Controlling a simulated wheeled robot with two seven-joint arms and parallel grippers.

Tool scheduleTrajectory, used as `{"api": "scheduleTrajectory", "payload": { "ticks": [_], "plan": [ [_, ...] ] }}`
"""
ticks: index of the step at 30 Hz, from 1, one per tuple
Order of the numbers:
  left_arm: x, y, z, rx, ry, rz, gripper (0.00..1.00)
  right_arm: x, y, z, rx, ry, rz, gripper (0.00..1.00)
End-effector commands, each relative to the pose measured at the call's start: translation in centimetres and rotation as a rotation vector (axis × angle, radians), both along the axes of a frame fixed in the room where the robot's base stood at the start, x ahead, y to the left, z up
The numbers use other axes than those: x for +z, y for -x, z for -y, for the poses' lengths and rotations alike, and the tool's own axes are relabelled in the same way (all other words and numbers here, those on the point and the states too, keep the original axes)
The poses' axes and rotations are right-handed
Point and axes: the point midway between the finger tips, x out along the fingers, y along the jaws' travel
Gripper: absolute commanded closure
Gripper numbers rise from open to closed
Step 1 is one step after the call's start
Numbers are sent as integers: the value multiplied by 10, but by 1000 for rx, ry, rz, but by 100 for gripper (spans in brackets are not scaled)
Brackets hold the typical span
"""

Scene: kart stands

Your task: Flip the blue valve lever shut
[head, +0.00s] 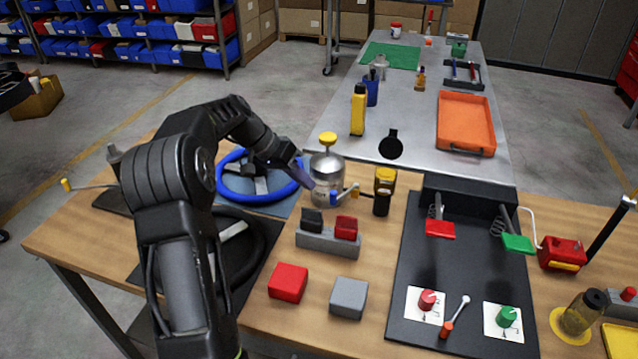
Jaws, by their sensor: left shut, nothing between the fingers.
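A silver metal canister (327,168) with a yellow knob on top stands near the back edge of the wooden table. At its front is a small blue piece (335,198), which looks like the valve lever. A pale bar with a yellowish part (353,190) sticks out right beside it. My left gripper (308,182) comes in from the left, shut and empty, with its tips close to the canister's left side. I cannot tell whether they touch it. The lever's exact angle is too small to read. My right gripper is not in view.
A blue ring wheel (228,187) lies under my left forearm. A yellow-and-black device (384,190) stands just right of the canister. A grey holder (328,241) with a black and a red block is in front.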

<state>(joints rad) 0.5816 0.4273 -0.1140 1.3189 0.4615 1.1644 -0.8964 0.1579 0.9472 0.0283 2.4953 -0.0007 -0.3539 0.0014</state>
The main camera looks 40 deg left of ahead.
Motion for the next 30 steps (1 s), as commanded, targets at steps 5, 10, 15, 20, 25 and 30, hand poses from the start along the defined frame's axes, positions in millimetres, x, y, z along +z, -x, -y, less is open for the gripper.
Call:
{"api": "scheduleTrajectory", "payload": {
  "ticks": [5, 10, 15, 20, 25, 30],
  "plan": [
    [2, -3, 27, -2, -1, 1, 100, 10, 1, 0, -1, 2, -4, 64],
    [1, -4, 39, -1, 0, 0, 100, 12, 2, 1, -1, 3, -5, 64],
    [-1, -5, 40, 0, -1, 0, 100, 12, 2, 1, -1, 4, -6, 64],
    [0, -5, 40, 0, -1, 0, 100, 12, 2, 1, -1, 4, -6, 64],
    [-1, -5, 42, 6, -1, 1, 100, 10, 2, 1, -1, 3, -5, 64],
    [-1, -9, 49, 25, -2, 1, 100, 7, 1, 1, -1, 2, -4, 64]
  ]
}}
